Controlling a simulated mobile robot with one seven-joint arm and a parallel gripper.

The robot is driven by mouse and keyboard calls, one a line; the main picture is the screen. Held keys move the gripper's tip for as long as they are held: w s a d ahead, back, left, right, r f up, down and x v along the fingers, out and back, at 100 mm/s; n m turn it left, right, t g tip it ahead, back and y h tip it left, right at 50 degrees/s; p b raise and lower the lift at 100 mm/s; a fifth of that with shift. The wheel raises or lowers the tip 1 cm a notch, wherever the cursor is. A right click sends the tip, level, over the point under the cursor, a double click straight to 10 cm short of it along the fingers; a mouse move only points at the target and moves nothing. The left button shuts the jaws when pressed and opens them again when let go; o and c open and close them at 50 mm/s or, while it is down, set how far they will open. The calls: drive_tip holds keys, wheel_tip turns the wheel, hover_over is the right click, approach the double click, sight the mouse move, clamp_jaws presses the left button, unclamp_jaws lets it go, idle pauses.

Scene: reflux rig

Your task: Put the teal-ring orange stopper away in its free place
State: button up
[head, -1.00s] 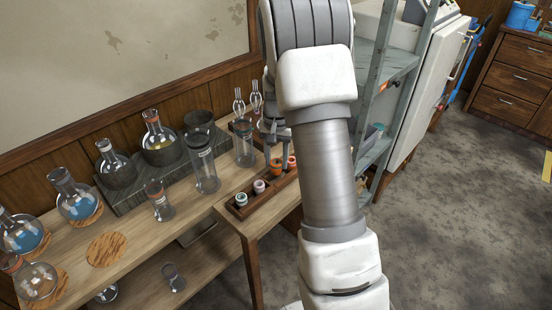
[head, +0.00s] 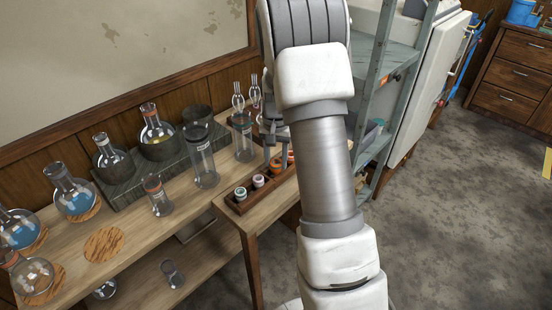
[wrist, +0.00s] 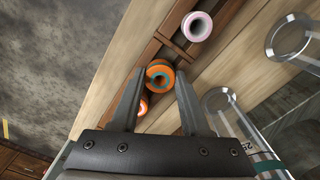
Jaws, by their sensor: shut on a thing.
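The orange stopper with a teal ring (wrist: 160,76) sits between the two fingers of my gripper (wrist: 158,84) in the wrist view. My gripper is shut on it. In the head view the stopper (head: 275,166) shows low at the fingertips, over the wooden rack (head: 232,206). I cannot tell whether it touches the rack's floor. The rack also holds a white-and-pink stopper (wrist: 197,26), a teal-topped stopper (head: 240,193) and another orange stopper (wrist: 143,105) close beside the held one, partly hidden by a finger.
Glass cylinders (head: 201,160) and flasks (head: 155,135) stand on the bench to the left of the rack. In the wrist view a clear glass vessel (wrist: 218,101) is close to the right finger. A grey metal shelf (head: 383,75) stands to the right of my arm.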

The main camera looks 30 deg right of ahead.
drive_tip(key=shift+f+b, duration=0.3)
drive_tip(key=shift+f, duration=0.2)
drive_tip(key=o, duration=1.2)
wheel_tip(320, 180, up, 18)
drive_tip(key=p, duration=0.2)
drive_tip(key=shift+f+p, duration=0.25)
drive_tip(key=shift+p, duration=0.15)
